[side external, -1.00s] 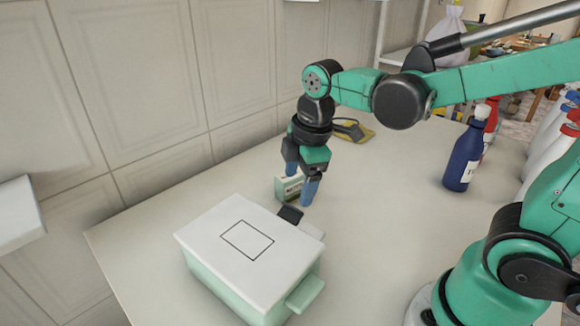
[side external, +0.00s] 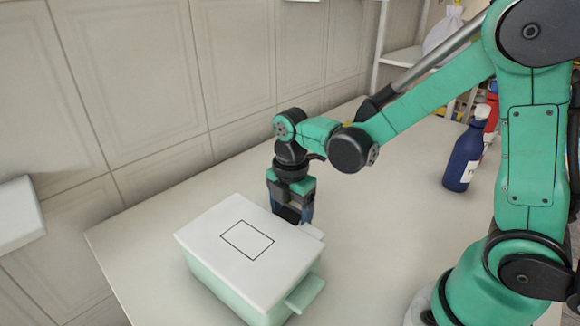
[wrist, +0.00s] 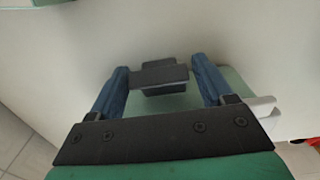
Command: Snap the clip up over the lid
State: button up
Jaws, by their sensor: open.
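The box (side external: 215,288) has a mint body and a flat white lid (side external: 205,229) with a black square outline, and it stands on the pale table. A black clip (wrist: 158,75) shows in the wrist view, against a mint surface. My gripper (side external: 292,214) points down at the box's far right edge. In the wrist view my gripper (wrist: 159,66) is open, its blue fingers on either side of the clip. The left finger is very close to it; I cannot tell whether they touch. The side view mostly hides the clip behind my fingers.
A mint handle (side external: 305,294) sticks out at the box's near right. A white tab (side external: 313,232) is just beside my gripper. A dark blue bottle (side external: 462,160) and a red one stand at the table's right. The table's middle is clear.

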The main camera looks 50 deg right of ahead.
jog(key=c, duration=1)
jog(key=h, duration=0.1)
jog(key=a+h, duration=0.1)
jog(key=h, duration=0.1)
jog(key=shift+r, duration=0.35)
jog(key=shift+c, duration=0.2)
jog(key=shift+a+r+h, duration=0.1)
jog(key=shift+r+h, duration=0.1)
jog(key=shift+h, duration=0.7)
jog(key=o, duration=1)
jog(key=shift+o, duration=0.2)
jog(key=shift+r, duration=0.1)
jog(key=shift+v, duration=2.75)
jog(key=shift+s, duration=0.1)
